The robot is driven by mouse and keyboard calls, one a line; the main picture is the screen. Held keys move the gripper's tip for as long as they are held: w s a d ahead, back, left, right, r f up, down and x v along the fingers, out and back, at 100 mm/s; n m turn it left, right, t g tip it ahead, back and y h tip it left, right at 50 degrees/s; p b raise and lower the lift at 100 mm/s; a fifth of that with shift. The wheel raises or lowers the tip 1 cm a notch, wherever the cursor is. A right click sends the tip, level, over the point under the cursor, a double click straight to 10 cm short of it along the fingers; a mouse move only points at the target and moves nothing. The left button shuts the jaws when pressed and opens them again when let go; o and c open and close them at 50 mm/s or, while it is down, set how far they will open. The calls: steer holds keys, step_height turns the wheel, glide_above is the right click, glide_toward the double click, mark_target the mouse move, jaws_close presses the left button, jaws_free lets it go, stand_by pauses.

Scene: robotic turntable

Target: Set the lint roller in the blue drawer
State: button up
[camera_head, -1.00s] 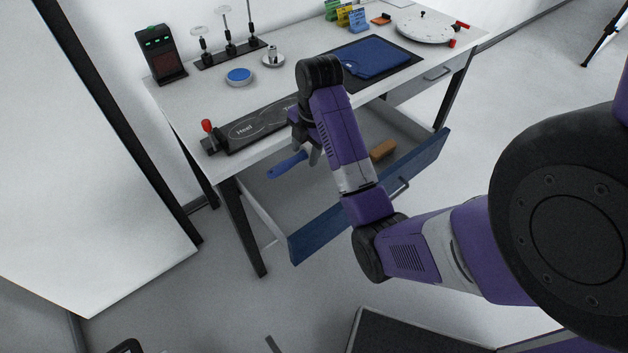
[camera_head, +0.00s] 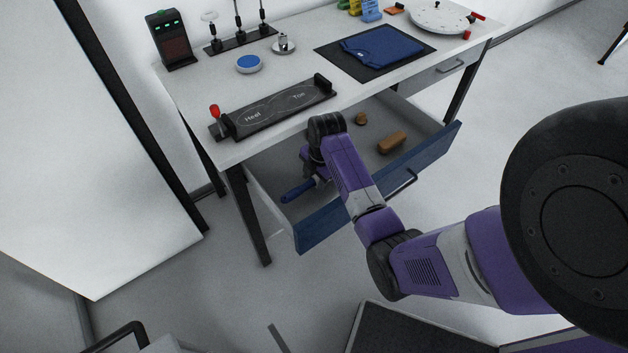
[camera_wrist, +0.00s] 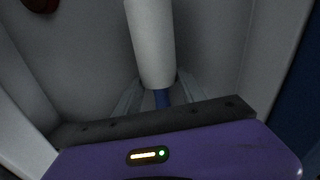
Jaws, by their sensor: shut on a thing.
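The blue-fronted drawer (camera_head: 330,218) is open below the table, its light grey inside showing. My gripper (camera_head: 317,178) is down in the left part of the drawer and shut on the lint roller. The roller's blue handle (camera_head: 298,191) sticks out to the left of my gripper in the head view. In the wrist view the white roll (camera_wrist: 153,45) of the lint roller points away from my gripper (camera_wrist: 160,98), between the drawer's walls. Whether the roller touches the drawer floor cannot be told.
In the drawer, a brown brush-like block (camera_head: 392,143) and a small round brown thing (camera_head: 361,118) lie to the right. The white tabletop (camera_head: 215,95) above carries a black foot-measuring plate (camera_head: 290,103), a folded blue shirt (camera_head: 383,46) and a round turntable (camera_head: 440,18).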

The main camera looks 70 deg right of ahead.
steer(key=shift+f, duration=0.35)
steer(key=shift+f, duration=0.1)
steer(key=o, duration=1.3)
steer(key=r, duration=0.4)
steer(key=s+r, duration=0.1)
steer(key=r, duration=0.3)
steer(key=s+a+r, duration=0.1)
steer(key=r, duration=0.3)
